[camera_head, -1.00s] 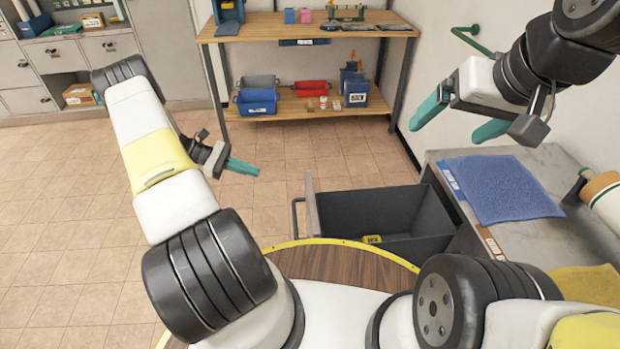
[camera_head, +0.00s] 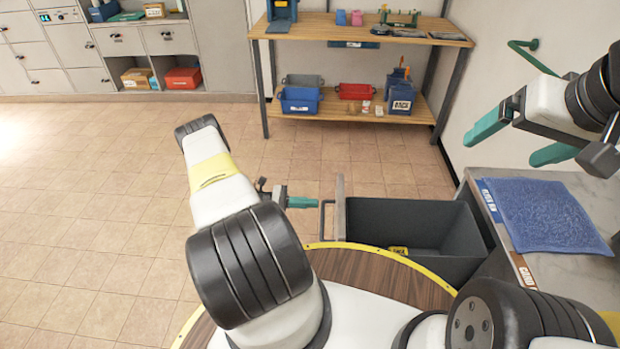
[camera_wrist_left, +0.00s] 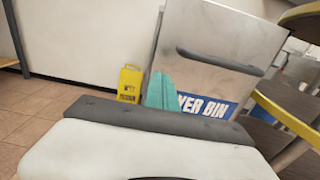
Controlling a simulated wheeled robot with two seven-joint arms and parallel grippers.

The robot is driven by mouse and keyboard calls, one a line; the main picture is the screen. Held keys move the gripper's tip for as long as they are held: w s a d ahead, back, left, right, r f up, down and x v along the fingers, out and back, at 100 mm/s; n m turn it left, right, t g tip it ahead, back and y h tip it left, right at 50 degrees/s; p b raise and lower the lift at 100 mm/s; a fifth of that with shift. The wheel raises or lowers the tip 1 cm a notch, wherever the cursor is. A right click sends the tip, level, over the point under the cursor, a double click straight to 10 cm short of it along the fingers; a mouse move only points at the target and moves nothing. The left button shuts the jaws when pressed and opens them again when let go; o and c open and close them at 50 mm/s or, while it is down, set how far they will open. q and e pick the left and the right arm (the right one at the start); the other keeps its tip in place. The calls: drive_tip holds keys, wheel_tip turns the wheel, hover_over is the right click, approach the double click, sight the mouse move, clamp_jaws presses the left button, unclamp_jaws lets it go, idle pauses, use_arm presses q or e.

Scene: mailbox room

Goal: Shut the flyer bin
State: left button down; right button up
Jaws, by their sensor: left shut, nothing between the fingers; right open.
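The flyer bin (camera_head: 455,222) is a dark grey open-topped drawer, pulled out from under the counter on the right in the head view. Its front panel faces left and carries a bar handle (camera_head: 323,218). In the left wrist view the bin's pale front (camera_wrist_left: 205,52) shows a dark handle (camera_wrist_left: 222,62) and a partly hidden blue label reading "YER BIN" (camera_wrist_left: 208,106). My left gripper (camera_head: 302,202) is shut and empty, just left of the handle; I cannot tell whether it touches. Its teal fingers overlap the label in the wrist view. My right gripper (camera_head: 522,138) is open and empty above the counter.
The counter (camera_head: 575,275) holds a blue mat (camera_head: 548,215). A wooden shelf unit (camera_head: 352,128) with bins stands at the back. A yellow sign (camera_wrist_left: 129,84) stands near the bin in the wrist view. The tiled floor (camera_head: 100,200) on the left is clear.

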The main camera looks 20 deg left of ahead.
sight(325, 203)
use_arm(q)
drive_tip(key=x, duration=0.5)
drive_tip(key=shift+d, duration=0.1)
